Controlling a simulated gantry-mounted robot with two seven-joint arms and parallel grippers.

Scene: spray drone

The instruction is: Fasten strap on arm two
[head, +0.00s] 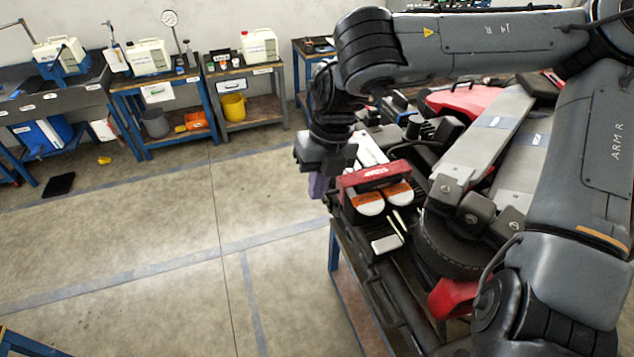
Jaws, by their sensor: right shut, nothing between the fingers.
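The spray drone lies on a bench at the right, with pale grey folded arms (487,130) and red body parts (462,98). I cannot tell which is arm two, and I cannot make out a strap; my right arm covers much of the drone. My right gripper (318,187) points down at the bench's left edge, left of a red block (375,181) with orange-and-white round pieces (383,199). Its purple fingers are shut and empty. I cannot tell whether they touch the block. My left gripper is not in view.
Side benches along the back wall hold white jugs (148,57), a gauge (170,19), a yellow bucket (233,106) and an orange bin (196,120). A black flat item (59,184) lies on the floor.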

